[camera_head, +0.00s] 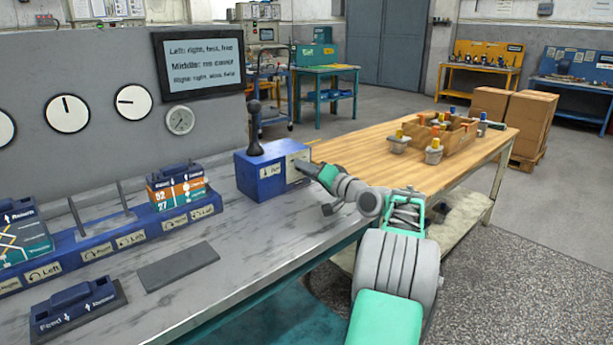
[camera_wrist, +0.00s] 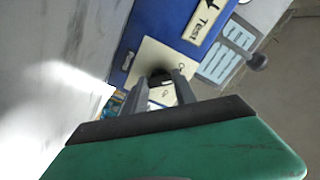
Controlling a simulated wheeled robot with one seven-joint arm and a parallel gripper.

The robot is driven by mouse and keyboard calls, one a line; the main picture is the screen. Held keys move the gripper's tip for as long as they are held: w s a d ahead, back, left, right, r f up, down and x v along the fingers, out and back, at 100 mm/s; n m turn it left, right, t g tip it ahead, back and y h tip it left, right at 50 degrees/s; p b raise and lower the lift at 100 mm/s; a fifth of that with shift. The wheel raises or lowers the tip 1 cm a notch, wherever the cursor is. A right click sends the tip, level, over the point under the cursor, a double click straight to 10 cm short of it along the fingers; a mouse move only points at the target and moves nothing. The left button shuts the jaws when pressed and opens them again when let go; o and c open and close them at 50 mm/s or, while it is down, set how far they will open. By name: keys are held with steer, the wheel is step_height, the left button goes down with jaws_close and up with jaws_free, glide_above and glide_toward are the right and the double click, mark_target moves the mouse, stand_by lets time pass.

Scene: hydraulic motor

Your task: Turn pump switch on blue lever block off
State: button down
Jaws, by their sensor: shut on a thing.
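The blue lever block (camera_head: 262,177) stands on the grey bench, with a black ball-topped lever (camera_head: 254,130) upright on its top. Its right side carries a pale switch plate (camera_head: 298,166). My gripper (camera_head: 308,167) reaches this plate from the right. In the wrist view the blue block (camera_wrist: 160,35) fills the top middle, with a yellow "Test" label and the cream switch plate (camera_wrist: 143,62). My gripper's two fingers (camera_wrist: 161,90) are shut on the dark pump switch (camera_wrist: 160,74) at the plate. The fingers partly hide the switch and the lettering around it.
A blue rail (camera_head: 122,236) with labelled blocks lies left on the bench (camera_head: 220,240). A dark flat plate (camera_head: 178,266) and a "Feed" block (camera_head: 77,307) lie in front of it. Gauges and a sign (camera_head: 200,62) are on the wall behind. A wooden table (camera_head: 365,165) adjoins on the right.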

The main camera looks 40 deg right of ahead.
steer(key=shift+n+b, duration=0.3)
steer(key=shift+n, duration=0.4)
steer(key=c, duration=1)
jaws_free()
steer(key=s+p, duration=0.1)
steer(key=s, duration=0.7)
steer(key=shift+d, duration=0.15)
steer(key=shift+w, duration=0.1)
